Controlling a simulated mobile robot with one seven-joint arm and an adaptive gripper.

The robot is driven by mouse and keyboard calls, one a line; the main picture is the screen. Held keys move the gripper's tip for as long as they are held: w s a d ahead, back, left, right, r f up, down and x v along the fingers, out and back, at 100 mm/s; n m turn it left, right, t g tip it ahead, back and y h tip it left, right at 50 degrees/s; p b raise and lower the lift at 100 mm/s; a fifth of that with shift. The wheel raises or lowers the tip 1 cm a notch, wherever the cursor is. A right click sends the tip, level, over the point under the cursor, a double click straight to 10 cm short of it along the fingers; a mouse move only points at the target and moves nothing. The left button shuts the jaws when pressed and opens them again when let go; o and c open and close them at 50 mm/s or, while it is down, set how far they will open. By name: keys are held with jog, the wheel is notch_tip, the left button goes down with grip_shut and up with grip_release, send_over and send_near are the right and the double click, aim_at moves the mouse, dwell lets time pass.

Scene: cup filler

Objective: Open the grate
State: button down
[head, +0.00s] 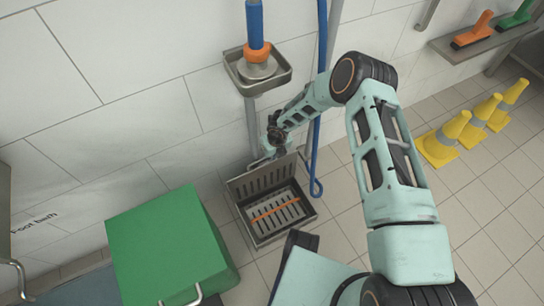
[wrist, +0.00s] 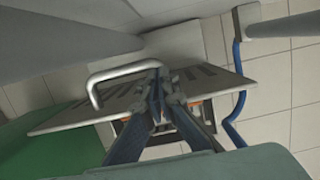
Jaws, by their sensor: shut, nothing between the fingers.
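The grate (head: 262,174) is a grey slotted plate, tilted up steeply at the back edge of a metal floor basin (head: 262,236). The basin is uncovered and shows a slotted bottom and an orange bar (head: 275,211). My gripper (head: 272,150) is at the grate's upper edge, partly hidden behind it. In the wrist view the grate (wrist: 222,82) spans the middle, with a pale looped handle (wrist: 112,72) on it. My gripper (wrist: 158,80) is shut and empty, its fingertips close to the handle's right end. I cannot tell whether they touch.
A green box (head: 165,245) stands left of the basin. A blue hose (head: 316,150) hangs at the wall, below and right of a metal tray (head: 258,82). Yellow cones (head: 440,145) stand at the right. The tiled floor between basin and cones is free apart from my arm.

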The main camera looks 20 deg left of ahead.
jog(key=w+v, duration=0.1)
jog(key=v, duration=0.6)
jog(key=shift+s+r, duration=0.25)
jog(key=shift+s, duration=0.2)
